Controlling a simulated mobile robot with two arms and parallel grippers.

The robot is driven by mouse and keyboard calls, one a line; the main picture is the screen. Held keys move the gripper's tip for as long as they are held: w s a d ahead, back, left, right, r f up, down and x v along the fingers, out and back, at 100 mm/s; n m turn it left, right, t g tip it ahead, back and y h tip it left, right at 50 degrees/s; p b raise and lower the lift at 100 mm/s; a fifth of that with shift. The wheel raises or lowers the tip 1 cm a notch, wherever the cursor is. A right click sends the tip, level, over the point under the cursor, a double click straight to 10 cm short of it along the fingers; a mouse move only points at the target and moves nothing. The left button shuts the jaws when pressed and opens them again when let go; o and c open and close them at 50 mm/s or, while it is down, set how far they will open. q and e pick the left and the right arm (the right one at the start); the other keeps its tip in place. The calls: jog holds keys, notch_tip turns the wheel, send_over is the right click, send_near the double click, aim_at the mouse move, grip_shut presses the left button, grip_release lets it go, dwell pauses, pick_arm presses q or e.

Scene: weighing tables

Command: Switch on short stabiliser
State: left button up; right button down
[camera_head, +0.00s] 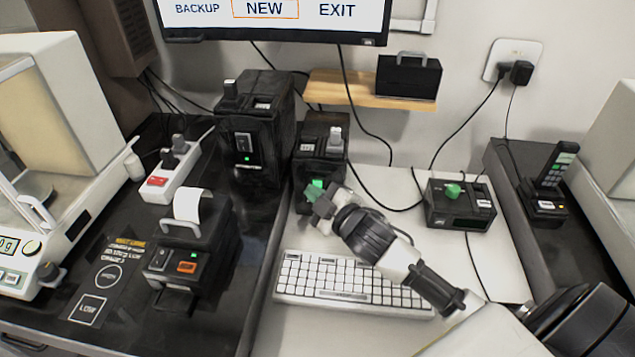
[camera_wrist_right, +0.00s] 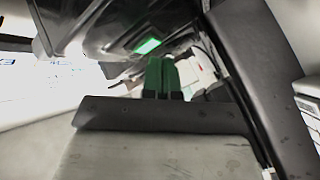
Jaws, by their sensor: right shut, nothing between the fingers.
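The short stabiliser (camera_head: 320,147) is a small black box with a grey knob or plug on top, standing right of the tall stabiliser (camera_head: 254,130). My right gripper (camera_head: 316,190) is shut and empty at the lower front of the short stabiliser, covering part of its front panel. I cannot tell whether it touches the switch, which is hidden. In the right wrist view, the shut green fingertips (camera_wrist_right: 162,74) are close to a dark surface with a bright green lit patch (camera_wrist_right: 148,46). The tall stabiliser shows a rocker switch and a small green light. My left gripper is not in view.
A white keyboard (camera_head: 351,284) lies below my right gripper. A label printer (camera_head: 192,255) and a power strip (camera_head: 172,171) are on the left. A small black device with a green knob (camera_head: 453,191) stands right. A wooden shelf (camera_head: 345,90) is above.

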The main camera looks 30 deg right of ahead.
jog(key=shift+s+a, duration=0.1)
jog(key=shift+s, duration=0.1)
jog(key=s+a, duration=0.1)
jog(key=s, duration=0.1)
jog(key=s+a+p, duration=0.1)
jog(key=s+a, duration=0.1)
jog(key=shift+s+a, duration=0.3)
jog(key=shift+s, duration=0.1)
jog(key=shift+f, duration=0.1)
dwell(0.3)
